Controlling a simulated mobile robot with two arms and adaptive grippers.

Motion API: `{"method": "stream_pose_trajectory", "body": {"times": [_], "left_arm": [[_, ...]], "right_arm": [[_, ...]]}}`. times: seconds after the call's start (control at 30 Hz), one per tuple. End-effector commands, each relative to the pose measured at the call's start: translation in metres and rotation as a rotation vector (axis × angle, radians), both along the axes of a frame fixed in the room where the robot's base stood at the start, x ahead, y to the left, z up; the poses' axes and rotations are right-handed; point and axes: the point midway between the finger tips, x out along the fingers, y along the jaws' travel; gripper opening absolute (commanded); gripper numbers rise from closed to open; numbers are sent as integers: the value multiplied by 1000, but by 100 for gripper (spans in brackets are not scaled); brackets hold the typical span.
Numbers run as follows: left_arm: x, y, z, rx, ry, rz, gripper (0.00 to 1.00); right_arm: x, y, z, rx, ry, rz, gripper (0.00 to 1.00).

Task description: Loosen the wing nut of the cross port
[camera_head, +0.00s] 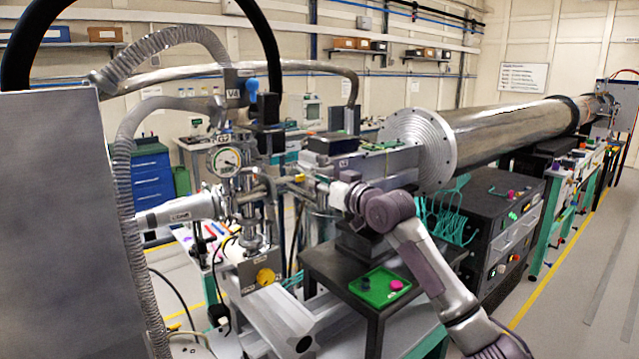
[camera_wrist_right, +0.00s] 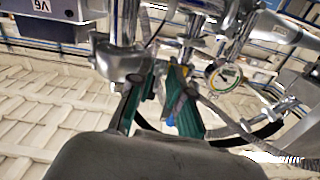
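The steel cross (camera_head: 243,190) stands left of centre in the head view, with a round dial gauge (camera_head: 224,160) at its front. The gauge also shows in the wrist view (camera_wrist_right: 224,76). My right gripper (camera_head: 308,186) comes from the right and is close to the cross's right side. In the wrist view its two green fingers (camera_wrist_right: 163,72) stand apart beside steel pipes and fittings, with a narrow gap between their tips. I cannot make out the wing nut or any contact with it. My left gripper is not in view.
A green tray (camera_head: 370,300) with a dark and a magenta piece sits on the black stand below my right arm. A blue-handled valve (camera_head: 252,88) rises above the cross. Ribbed hoses (camera_head: 126,180) hang left. The wide steel tube (camera_head: 500,132) runs to the back right.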

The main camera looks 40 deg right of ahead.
Motion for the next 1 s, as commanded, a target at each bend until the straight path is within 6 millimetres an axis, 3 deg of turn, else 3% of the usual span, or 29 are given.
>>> {"method": "stream_pose_trajectory", "body": {"times": [0.43,1.0], "left_arm": [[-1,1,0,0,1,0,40],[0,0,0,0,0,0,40]], "right_arm": [[-8,-2,0,-1,-1,-1,29],[-104,-9,-2,0,2,0,29]]}}
